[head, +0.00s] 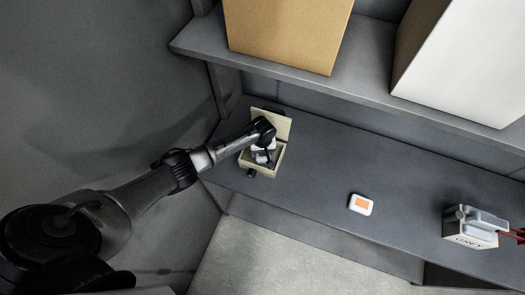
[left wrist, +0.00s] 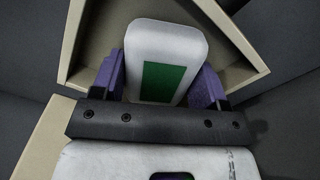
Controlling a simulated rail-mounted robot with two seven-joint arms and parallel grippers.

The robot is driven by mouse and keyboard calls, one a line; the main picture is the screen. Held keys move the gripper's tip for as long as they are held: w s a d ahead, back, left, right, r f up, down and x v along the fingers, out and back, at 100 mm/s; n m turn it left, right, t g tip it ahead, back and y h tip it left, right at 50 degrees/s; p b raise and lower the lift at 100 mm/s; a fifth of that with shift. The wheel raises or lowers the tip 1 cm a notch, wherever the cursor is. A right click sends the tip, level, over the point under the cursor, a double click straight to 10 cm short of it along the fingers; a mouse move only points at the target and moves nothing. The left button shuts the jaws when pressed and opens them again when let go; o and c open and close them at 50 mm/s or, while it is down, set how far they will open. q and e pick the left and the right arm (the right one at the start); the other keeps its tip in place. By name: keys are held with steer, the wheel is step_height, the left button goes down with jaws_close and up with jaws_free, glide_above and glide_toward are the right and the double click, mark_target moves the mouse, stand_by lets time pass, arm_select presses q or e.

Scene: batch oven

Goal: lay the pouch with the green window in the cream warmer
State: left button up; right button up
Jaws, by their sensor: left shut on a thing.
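The pouch with the green window (left wrist: 165,62) is white with rounded corners and sits between the purple fingers of my left gripper (left wrist: 163,85) in the left wrist view. The left gripper is shut on it. In the head view the left gripper (head: 262,157) is at the mouth of the cream warmer (head: 280,158), whose lid (head: 277,121) stands open at the back. In the left wrist view the warmer's cream walls (left wrist: 235,42) surround the pouch on both sides. Whether the pouch touches the warmer's floor cannot be told. My right gripper is not in view.
A white pouch with an orange window (head: 361,204) lies on the dark shelf (head: 320,165), right of the warmer. A grey box with lettering (head: 470,236) stands farther right, with a red part beside it. A brown carton (head: 285,35) and a white box (head: 465,60) stand on the upper shelf.

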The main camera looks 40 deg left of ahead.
arm_select(q)
steer(key=shift+f, duration=0.25)
steer(key=o, duration=1)
step_height(320, 180, up, 13)
steer(key=s+d+f+m+t, duration=0.1)
steer(key=s+d+f+m, duration=0.15)
steer(key=s+d, duration=0.35)
steer(key=s+d+f+m, duration=0.2)
steer(key=s+d+m, duration=0.2)
steer(key=s, duration=0.4)
steer(key=s+r+m+t, duration=0.1)
steer(key=s+r, duration=0.1)
steer(key=s, duration=0.3)
steer(key=s+r+m, duration=0.2)
steer(key=s, duration=0.4)
steer(key=s+d+r+m+t, duration=0.1)
steer(key=s+r+m, duration=0.1)
steer(key=s, duration=0.4)
steer(key=shift+r+t, duration=0.3)
steer(key=shift+r, duration=0.3)
